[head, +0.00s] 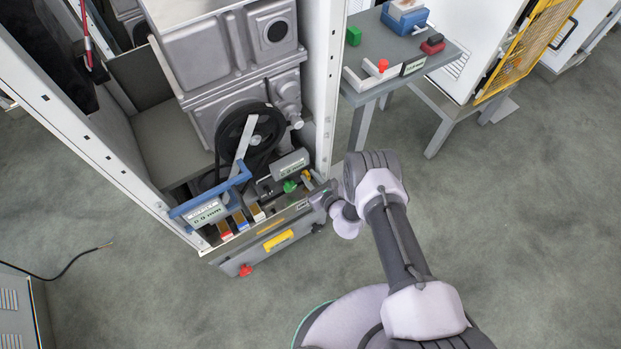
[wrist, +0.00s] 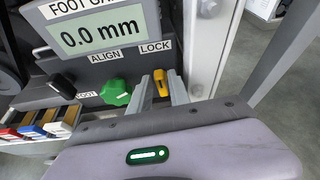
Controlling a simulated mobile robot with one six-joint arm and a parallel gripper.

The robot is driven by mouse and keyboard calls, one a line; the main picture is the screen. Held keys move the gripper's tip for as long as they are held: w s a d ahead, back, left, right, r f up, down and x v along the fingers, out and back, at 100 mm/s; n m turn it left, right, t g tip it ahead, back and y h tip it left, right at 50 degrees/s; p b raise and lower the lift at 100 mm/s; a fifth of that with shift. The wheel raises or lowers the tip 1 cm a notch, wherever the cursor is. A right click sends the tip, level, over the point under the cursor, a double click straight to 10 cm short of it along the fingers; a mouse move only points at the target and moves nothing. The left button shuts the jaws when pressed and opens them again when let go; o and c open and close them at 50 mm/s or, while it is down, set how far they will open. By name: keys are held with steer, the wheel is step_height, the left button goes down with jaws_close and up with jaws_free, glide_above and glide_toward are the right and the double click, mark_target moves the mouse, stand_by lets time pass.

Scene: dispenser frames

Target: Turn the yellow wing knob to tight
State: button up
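The yellow wing knob (wrist: 160,82) sits under the LOCK label on the grey panel in the wrist view. My gripper (wrist: 161,84) reaches it, with one finger on each side of the knob. The fingertips are very close to its sides, but I cannot tell whether they touch or press it. Any tight marking near the knob is not visible. In the head view my gripper (head: 325,194) is at the right end of the machine's front panel, and the knob is hard to make out there.
A green knob (wrist: 116,92) stands left of the yellow one under ALIGN. A display (wrist: 100,30) above reads 0.0 mm. A white upright post (wrist: 210,45) stands close on the right. A blue handle (head: 210,190) spans the panel's left side. Open floor lies to the right.

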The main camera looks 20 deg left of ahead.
jaws_close()
steer(key=shift+w+d+f+m+b, duration=0.1)
steer(key=shift+f+m+b, duration=0.15)
steer(key=shift+b, duration=0.5)
steer(key=shift+r+g, duration=0.25)
steer(key=shift+g, duration=0.05)
jaws_free()
steer(key=p+v, duration=0.7)
steer(key=v, duration=1)
steer(key=shift+s+d+p, duration=0.2)
steer(key=shift+p, duration=0.15)
